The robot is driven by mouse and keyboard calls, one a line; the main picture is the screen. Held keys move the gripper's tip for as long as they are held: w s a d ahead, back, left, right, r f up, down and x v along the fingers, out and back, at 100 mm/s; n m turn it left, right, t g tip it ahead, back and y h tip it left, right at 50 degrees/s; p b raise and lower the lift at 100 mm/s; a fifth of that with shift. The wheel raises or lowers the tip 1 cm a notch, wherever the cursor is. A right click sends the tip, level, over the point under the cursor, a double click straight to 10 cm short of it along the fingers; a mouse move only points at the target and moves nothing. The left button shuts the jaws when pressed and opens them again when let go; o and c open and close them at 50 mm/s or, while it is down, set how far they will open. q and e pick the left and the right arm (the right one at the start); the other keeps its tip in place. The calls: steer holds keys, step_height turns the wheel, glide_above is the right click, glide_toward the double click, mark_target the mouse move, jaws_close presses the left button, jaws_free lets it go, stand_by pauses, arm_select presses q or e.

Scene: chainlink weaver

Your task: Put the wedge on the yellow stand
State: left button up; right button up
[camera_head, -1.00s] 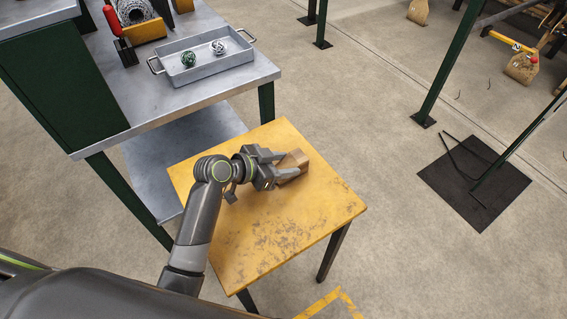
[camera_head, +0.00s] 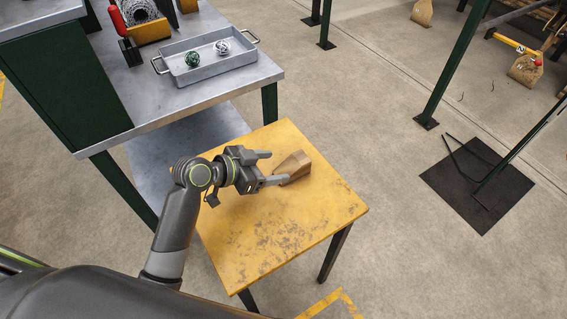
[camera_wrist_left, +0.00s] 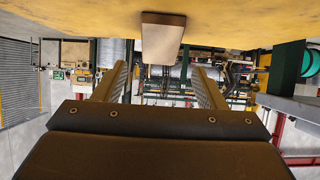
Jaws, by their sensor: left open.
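The brown wooden wedge (camera_head: 293,167) rests on the yellow stand (camera_head: 290,225), towards its back right part. In the left wrist view the wedge (camera_wrist_left: 163,38) shows ahead of the fingers, against the stand's yellow top (camera_wrist_left: 80,18), with the picture upside down. My left gripper (camera_head: 277,167) is open, just left of the wedge. Its fingers point at the wedge and nothing is held between them. The lower finger's tip is close to the wedge; I cannot tell if they touch. My right gripper is out of view.
A metal workbench (camera_head: 160,105) stands behind and left, with a grey tray (camera_head: 210,72) holding two small balls. The front of the stand is clear. Green posts (camera_head: 455,65) and a black mat (camera_head: 475,190) are on the right.

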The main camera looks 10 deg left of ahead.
arm_select(q)
steer(key=v, duration=0.7)
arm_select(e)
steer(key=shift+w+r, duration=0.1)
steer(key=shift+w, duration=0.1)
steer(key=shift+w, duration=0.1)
